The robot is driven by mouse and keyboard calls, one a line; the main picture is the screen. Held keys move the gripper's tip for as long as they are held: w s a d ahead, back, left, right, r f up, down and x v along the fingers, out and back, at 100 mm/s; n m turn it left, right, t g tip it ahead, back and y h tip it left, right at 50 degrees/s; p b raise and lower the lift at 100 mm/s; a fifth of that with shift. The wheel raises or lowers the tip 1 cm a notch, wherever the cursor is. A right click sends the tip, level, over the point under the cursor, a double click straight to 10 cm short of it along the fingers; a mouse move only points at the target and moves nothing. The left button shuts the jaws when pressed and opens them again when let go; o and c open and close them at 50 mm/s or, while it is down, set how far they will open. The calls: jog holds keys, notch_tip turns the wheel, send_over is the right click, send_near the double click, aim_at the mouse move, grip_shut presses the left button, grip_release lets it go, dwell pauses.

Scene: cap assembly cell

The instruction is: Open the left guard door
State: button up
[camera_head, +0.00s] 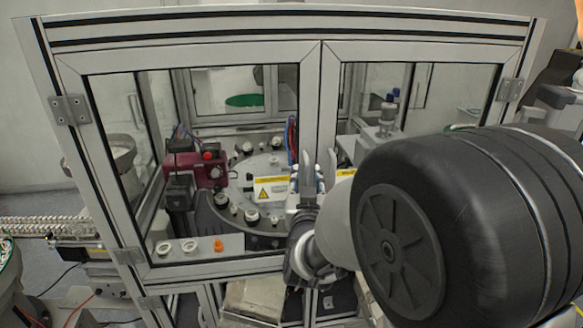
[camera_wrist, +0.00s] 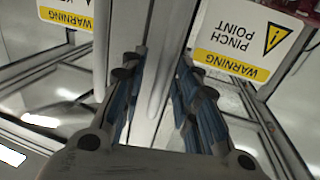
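The left guard door (camera_head: 190,268) is a pale framed panel with a clear pane. It looks closed, its frame meeting the right door (camera_head: 420,52) at the centre. Its hinges (camera_head: 69,110) are on the left. Two pale upright handles stand near the centre; the left door's handle (camera_head: 307,160) is the left one. My gripper (camera_head: 306,188) is at the lower part of this handle. In the wrist view, my gripper's (camera_wrist: 160,95) blue-padded fingers are apart, with pale upright bars between and beyond them. I cannot tell whether they touch the handle.
A yellow and white pinch-point sign (camera_wrist: 248,38) is on the left door's pane; it also shows in the head view (camera_head: 271,188). Behind the pane are a round dial (camera_head: 262,175) and a dark red unit (camera_head: 195,168). A conveyor (camera_head: 50,224) stands outside at left.

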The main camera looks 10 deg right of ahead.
jog(key=shift+w, duration=0.15)
grip_shut()
dwell(0.4)
dwell(0.4)
